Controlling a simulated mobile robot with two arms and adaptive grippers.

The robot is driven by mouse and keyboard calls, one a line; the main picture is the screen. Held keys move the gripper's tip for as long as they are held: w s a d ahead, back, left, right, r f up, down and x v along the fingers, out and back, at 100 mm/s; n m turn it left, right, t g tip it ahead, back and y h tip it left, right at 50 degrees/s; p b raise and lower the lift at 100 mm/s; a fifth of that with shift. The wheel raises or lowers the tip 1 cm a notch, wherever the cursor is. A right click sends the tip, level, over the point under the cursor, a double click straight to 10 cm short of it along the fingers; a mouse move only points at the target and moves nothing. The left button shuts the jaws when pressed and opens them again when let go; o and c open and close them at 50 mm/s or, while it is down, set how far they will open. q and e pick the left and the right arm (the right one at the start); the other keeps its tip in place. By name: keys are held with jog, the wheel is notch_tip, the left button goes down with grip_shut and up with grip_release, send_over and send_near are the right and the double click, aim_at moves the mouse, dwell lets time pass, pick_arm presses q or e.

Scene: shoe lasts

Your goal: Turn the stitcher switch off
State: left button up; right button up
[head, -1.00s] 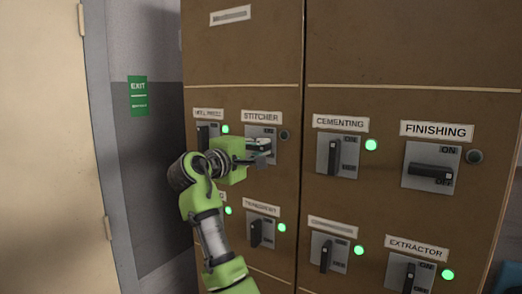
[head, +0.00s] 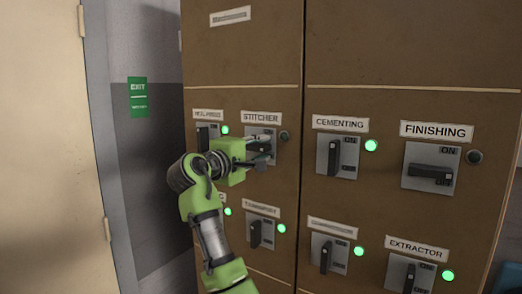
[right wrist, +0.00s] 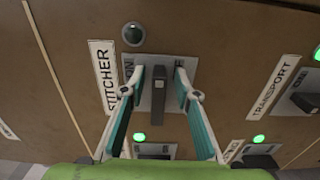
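The stitcher switch (right wrist: 158,88) is on a grey plate beside its STITCHER label, which also shows in the head view (head: 261,118). Its dark handle lies crosswise, level like the finishing switch handle. Its lamp (right wrist: 133,33) is dark, also in the head view (head: 284,136). My right gripper (head: 264,152) is in front of this switch and covers most of it in the head view. In the right wrist view its two fingers (right wrist: 160,76) are apart, one on each side of the handle, and hold nothing. I cannot tell whether they touch the plate. My left gripper is out of view.
The brown cabinet carries several other switches: cementing (head: 337,157), transport (head: 260,233) and extractor (head: 409,274) have green lamps lit. The finishing switch (head: 430,176) has a dark lamp. A green exit sign (head: 138,97) hangs on the wall at left.

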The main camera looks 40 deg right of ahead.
jog(key=v, duration=1.2)
jog(key=shift+f, duration=0.1)
